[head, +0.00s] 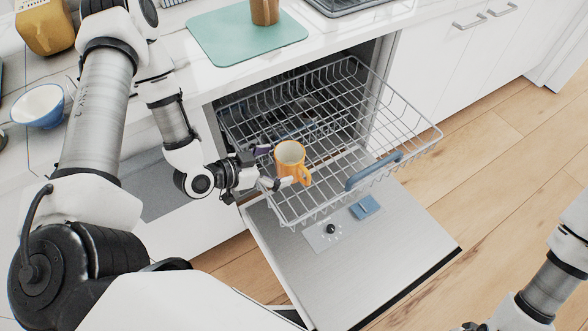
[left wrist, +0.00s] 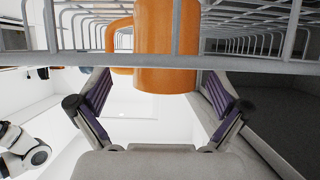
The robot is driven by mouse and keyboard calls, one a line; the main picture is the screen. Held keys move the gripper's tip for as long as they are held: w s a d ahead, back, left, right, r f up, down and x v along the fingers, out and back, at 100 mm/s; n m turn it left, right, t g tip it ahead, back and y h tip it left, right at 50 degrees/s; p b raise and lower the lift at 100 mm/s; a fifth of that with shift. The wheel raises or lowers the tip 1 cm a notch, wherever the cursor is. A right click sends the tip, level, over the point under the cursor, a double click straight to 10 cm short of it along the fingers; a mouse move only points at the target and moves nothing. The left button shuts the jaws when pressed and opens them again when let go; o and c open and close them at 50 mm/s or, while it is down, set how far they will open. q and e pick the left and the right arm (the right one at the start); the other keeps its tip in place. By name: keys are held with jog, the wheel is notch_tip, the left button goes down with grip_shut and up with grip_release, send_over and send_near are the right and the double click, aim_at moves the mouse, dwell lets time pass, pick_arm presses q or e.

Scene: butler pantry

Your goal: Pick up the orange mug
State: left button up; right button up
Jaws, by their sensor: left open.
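The orange mug (head: 288,156) stands in the pulled-out upper dishwasher rack (head: 392,107), near its left front side, with its opening facing up and its handle toward the lower right in the head view. My left gripper (head: 268,167) is open at the mug's left side, its fingers pointing at it. In the left wrist view the mug (left wrist: 165,50) is beyond and between the two open purple-padded fingers, with rack wires crossing in front of it. I see no finger closed on it. My right arm shows at the lower right of the head view; its gripper is mostly cut off.
The dishwasher door (head: 390,240) is folded down below the rack. On the counter are a green mat (head: 230,40) with a brown cup (head: 265,12), a blue bowl (head: 40,106) and a yellow appliance (head: 45,28). Wooden floor (head: 520,130) is clear to the right.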

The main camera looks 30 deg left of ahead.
aim_at(292, 160)
pick_arm(q)
jog(key=x, duration=0.5)
jog(key=shift+w+a+f, duration=0.2)
jog(key=shift+w+a, duration=0.05)
jog(key=shift+s, duration=0.1)
jog(key=c, duration=1.4)
jog(key=shift+r, duration=0.15)
